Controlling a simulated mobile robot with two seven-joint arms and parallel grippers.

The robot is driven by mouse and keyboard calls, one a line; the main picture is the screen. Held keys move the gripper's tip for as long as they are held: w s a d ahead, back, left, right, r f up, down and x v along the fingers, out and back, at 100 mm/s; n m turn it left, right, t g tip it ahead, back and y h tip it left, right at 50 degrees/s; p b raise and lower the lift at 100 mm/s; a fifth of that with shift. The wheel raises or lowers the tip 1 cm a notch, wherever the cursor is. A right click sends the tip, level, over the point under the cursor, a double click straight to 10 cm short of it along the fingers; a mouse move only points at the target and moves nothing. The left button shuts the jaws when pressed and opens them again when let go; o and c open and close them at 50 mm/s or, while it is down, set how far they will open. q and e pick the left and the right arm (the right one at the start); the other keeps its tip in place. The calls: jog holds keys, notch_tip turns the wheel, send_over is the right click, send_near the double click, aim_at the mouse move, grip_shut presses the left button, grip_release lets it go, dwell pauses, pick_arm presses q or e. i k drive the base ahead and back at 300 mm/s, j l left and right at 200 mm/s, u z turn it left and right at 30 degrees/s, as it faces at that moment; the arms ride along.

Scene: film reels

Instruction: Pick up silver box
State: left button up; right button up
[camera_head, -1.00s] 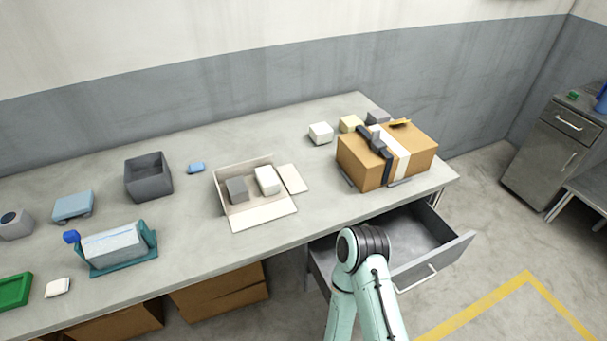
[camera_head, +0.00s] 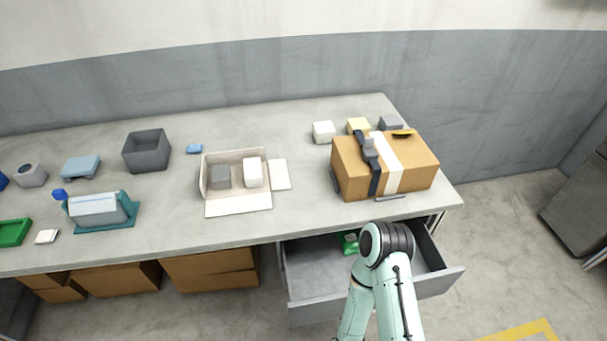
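No box here is clearly silver; several are grey. A small grey box (camera_head: 220,176) sits beside a white box (camera_head: 253,172) in an open beige carton (camera_head: 238,209) mid-table. Another small grey box (camera_head: 391,122) stands at the back right, partly behind a large cardboard box (camera_head: 415,168). A larger dark grey open-topped bin (camera_head: 147,152) stands left of the carton. One of my arms shows its bent elbow in front of the open drawer, below the cardboard box. Neither gripper can be seen.
The open grey drawer (camera_head: 315,266) juts from the table's front and holds a green item (camera_head: 349,242), partly hidden by my arm. A teal holder (camera_head: 105,213) stands left. The table's back middle is clear.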

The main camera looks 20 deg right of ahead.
aim_at(221, 173)
jog(key=k+l, duration=0.1)
jog(key=l, duration=0.25)
jog(key=k+l, duration=0.1)
jog(key=l, duration=0.3)
jog(key=k+l, duration=0.1)
jog(key=l, duration=0.25)
jog(key=k+l, duration=0.1)
jog(key=l, duration=0.25)
